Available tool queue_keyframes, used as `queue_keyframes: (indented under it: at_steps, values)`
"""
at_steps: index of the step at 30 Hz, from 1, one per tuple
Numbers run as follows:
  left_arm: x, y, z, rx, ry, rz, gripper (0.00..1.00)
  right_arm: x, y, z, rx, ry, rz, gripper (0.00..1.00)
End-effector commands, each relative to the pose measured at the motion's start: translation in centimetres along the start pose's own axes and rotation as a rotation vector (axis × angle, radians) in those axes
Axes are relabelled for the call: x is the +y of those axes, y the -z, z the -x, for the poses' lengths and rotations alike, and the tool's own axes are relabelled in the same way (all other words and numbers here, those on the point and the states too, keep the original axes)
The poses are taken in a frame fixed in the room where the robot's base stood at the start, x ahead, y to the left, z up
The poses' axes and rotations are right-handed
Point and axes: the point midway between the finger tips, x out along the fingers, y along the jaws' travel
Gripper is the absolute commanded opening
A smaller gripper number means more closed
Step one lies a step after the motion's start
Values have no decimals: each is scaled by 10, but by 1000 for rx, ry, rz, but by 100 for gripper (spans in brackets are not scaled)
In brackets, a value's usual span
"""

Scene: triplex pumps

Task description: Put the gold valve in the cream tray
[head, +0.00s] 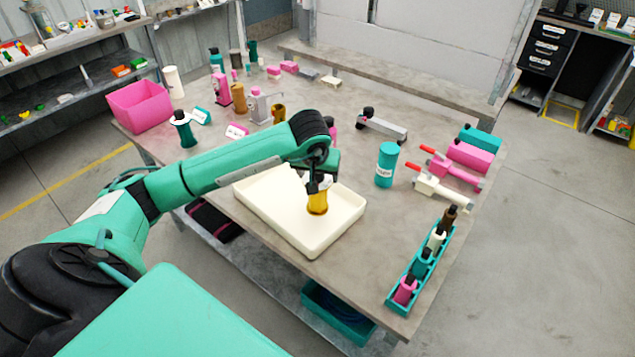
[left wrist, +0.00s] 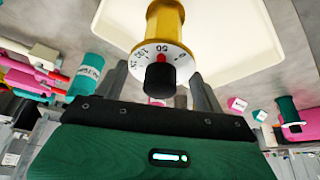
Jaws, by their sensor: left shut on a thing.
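The gold valve (head: 317,201) is at my left gripper, over the cream tray (head: 258,222) in the head view. My left gripper (head: 318,184) points down and is shut on the top part of the valve. In the left wrist view the gold valve (left wrist: 166,22) has a white numbered dial and a black knob with a red mark, between the two fingers (left wrist: 158,88). The cream tray (left wrist: 235,50) lies beyond it. I cannot tell whether the valve's lower end touches the tray floor. My right gripper is not in view.
A teal cylinder (head: 386,164) stands right of the tray. A teal rack (head: 420,268) with several bottles is at the table's right front. A pink bin (head: 140,105) and several pumps and valves stand at the back left. The table between the tray and the rack is clear.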

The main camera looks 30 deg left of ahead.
Motion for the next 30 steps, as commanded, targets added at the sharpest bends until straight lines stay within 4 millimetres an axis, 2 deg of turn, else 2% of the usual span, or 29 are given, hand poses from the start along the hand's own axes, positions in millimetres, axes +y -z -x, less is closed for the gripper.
queue_keyframes:
  at_steps: [10,21,22,25,30]
  values:
    - [0,-14,-33,-1,0,1,18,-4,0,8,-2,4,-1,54]
    - [0,-16,-39,2,0,0,18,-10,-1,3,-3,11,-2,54]
    - [0,-16,-39,0,1,0,72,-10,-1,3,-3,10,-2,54]
    - [0,-16,-38,0,1,0,91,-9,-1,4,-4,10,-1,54]
    - [0,-16,-38,0,1,0,92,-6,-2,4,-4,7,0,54]
